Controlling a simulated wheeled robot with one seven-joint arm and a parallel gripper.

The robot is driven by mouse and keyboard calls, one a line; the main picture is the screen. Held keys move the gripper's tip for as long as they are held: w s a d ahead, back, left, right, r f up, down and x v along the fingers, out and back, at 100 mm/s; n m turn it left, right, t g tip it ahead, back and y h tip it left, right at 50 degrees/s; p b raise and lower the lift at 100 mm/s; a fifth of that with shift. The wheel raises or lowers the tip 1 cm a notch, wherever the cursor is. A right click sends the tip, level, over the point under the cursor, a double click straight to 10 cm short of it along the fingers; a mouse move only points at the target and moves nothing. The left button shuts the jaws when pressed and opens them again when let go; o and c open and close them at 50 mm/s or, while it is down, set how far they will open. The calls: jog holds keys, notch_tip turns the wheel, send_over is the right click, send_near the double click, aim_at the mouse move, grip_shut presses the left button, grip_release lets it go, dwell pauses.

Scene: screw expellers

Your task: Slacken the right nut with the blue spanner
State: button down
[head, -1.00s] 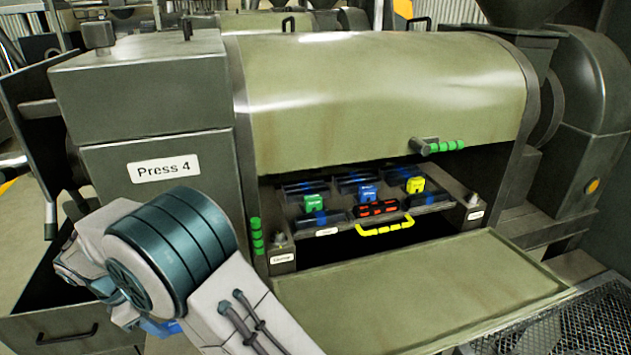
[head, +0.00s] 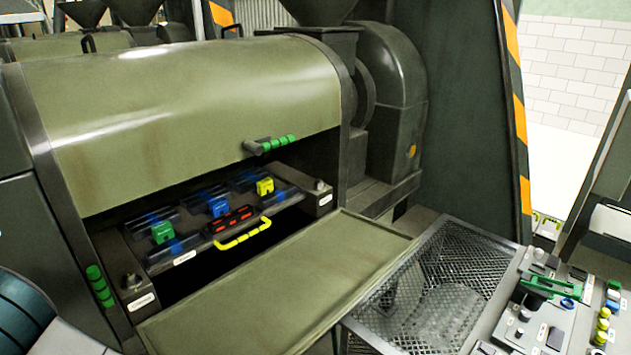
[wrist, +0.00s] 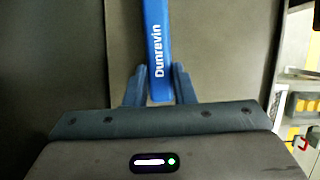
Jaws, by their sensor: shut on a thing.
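My gripper (wrist: 160,72) is shut on the blue spanner (wrist: 157,28), marked "Dunrevin", in the wrist view. The spanner's shaft runs up out of the picture, and its far end is hidden. The right nut (head: 320,186) sits on a grey block at the right end of the press opening in the head view. The left nut (head: 131,281) is on the block at the opening's left end. In the head view only a piece of my arm shows at the lower left; my gripper is out of that picture.
Between the nuts is a tray with coloured blocks and a yellow handle (head: 243,235). The lowered flap (head: 270,285) juts out below the opening. A mesh guard (head: 430,285) and a control panel (head: 520,330) stand at the right. The rounded cover (head: 190,110) overhangs.

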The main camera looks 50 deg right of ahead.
jog(key=shift+r+p, duration=2.5)
jog(key=shift+r, duration=1)
